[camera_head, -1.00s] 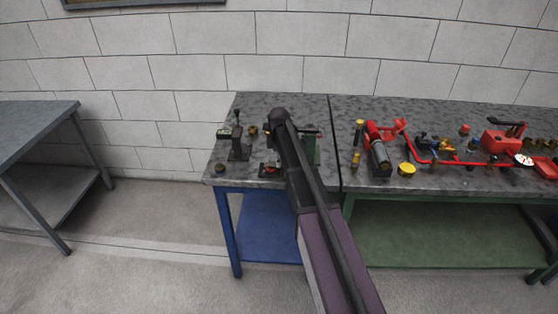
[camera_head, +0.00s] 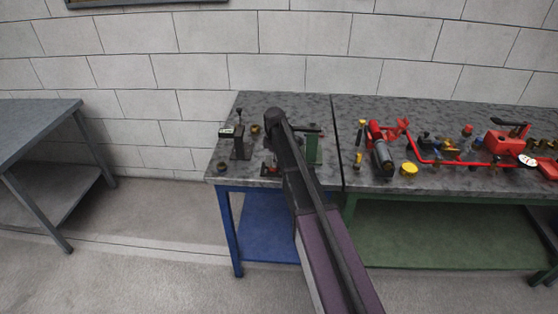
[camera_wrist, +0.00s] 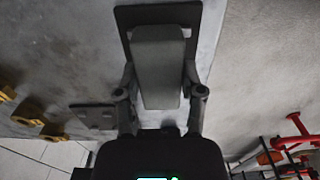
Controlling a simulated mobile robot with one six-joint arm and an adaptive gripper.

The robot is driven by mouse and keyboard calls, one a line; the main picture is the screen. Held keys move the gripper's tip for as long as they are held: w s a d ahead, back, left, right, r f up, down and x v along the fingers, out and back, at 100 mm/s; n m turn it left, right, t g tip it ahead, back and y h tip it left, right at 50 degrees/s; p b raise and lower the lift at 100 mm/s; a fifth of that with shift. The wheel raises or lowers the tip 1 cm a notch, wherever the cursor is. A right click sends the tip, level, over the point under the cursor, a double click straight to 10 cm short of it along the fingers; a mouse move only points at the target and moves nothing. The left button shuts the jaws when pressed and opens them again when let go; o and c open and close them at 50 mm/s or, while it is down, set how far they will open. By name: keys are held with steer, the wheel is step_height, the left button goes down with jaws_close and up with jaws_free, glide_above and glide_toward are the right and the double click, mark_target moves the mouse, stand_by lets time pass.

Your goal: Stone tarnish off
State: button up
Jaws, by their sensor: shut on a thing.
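My gripper (camera_wrist: 159,85) shows in the wrist view with its two fingers on either side of a grey oblong block (camera_wrist: 158,55), which looks like the stone. It is shut on this block. A dark flat plate (camera_wrist: 122,17) lies behind the block; I cannot tell whether the two touch. A smaller grey plate (camera_wrist: 92,116) is left of the fingers, and several brass-coloured pieces (camera_wrist: 28,112) are further left. In the head view my arm reaches over the blue-legged table and hides the gripper and block. I cannot make out tarnish.
The adjoining green-legged table (camera_head: 440,184) holds red pipework (camera_head: 440,163) and a yellow cap (camera_head: 409,169). A grey table (camera_head: 35,130) stands left.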

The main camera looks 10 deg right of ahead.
steer(key=shift+w+a, duration=0.1)
steer(key=shift+a, duration=0.2)
steer(key=shift+a, duration=0.1)
steer(key=shift+w+a+f, duration=0.1)
steer(key=shift+w+a, duration=0.1)
steer(key=shift+a, duration=0.45)
steer(key=shift+w+a, duration=0.15)
steer(key=shift+a, duration=0.5)
steer(key=shift+d, duration=0.1)
steer(key=shift+s+d, duration=0.25)
steer(key=shift+d, duration=0.45)
steer(key=shift+s+d, duration=0.2)
steer(key=shift+d, duration=0.45)
